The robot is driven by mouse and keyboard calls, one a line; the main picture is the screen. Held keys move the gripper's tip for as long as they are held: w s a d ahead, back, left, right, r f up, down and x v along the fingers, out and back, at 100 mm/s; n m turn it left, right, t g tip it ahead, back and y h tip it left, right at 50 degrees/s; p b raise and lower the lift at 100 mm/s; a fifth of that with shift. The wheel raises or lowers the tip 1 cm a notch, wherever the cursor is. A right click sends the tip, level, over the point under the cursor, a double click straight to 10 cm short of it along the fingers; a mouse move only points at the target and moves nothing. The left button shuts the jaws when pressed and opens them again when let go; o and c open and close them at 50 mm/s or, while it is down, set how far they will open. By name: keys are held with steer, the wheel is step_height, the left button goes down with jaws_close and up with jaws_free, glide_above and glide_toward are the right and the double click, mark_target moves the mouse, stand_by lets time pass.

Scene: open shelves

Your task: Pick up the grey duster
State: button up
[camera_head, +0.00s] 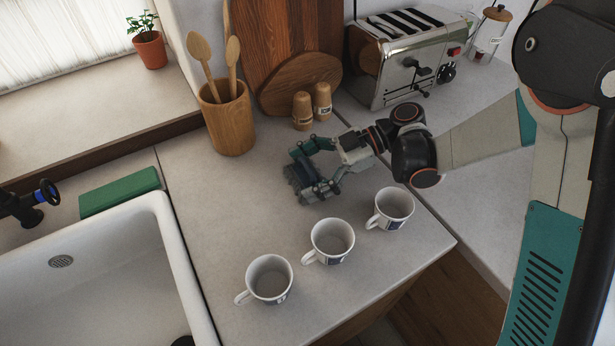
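My gripper (309,183) is over the counter, behind the row of mugs and in front of the two small wooden shakers. It points down and to the left, with teal and grey finger links. Dark grey shapes show at its fingertips. I cannot tell whether these are only the finger pads or also a grey duster between them. No grey duster stands out clearly elsewhere in view. The gap between the fingertips and their contact with the counter are unclear.
Three white mugs stand along the front: left (270,279), middle (331,242), right (391,209). Behind are a wooden utensil pot (228,120), shakers (303,110), cutting boards (290,40) and a toaster (405,60). A green block (120,191) lies by the sink (180,262).

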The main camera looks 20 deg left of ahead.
steer(key=shift+c, duration=1)
step_height(320, 180, up, 20)
steer(key=p, duration=0.6)
steer(key=shift+p, duration=0.35)
steer(key=s+d+r+m+t+p, duration=0.1)
steer(key=d+r+p, duration=0.3)
steer(key=r+p, duration=0.95)
steer(key=s+d+r+y+p, duration=0.1)
steer(key=d+r+p, duration=0.2)
steer(key=r+p, duration=1.1)
steer(key=s+d+r+m+t+p, duration=0.15)
steer(key=d+r+p, duration=0.25)
steer(key=r+p, duration=0.95)
steer(key=b, duration=0.8)
glide_above(306, 167)
steer(key=w+a, duration=0.6)
steer(key=w, duration=0.4)
steer(key=shift+s+a+r+n+g, duration=0.1)
steer(key=shift+a+r+n+g, duration=0.05)
steer(key=shift+a+n+g, duration=0.1)
